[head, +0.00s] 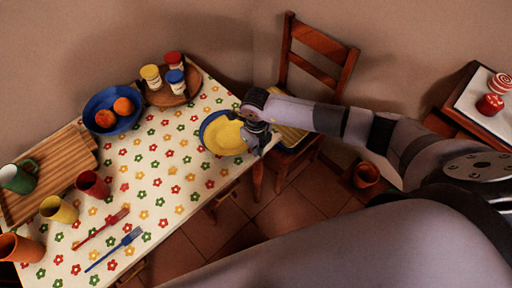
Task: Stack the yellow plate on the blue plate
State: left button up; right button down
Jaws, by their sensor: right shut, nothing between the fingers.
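The yellow plate (224,139) lies over the blue plate (208,120) near the right edge of the table. The blue plate shows only as a rim along the upper left, so the yellow one sits a little off centre toward the lower right. My right gripper (258,139) is at the right edge of the yellow plate. It is shut with nothing held, and I cannot tell whether it touches the plate. My left gripper is not in view.
A blue bowl (93,105) with oranges and a wooden board with jars (176,95) stand at the back. Cups, a fork (115,248) and a wooden tray (72,145) are at left. A wooden chair (318,62) stands close behind my right gripper.

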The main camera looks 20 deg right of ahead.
jog(key=w+b, duration=0.1)
jog(key=w+a+b, duration=0.1)
jog(key=w+b, duration=0.1)
jog(key=shift+f, duration=0.2)
jog(key=shift+w+a+r, duration=0.15)
jog(key=shift+w, duration=0.15)
jog(key=shift+s, duration=0.1)
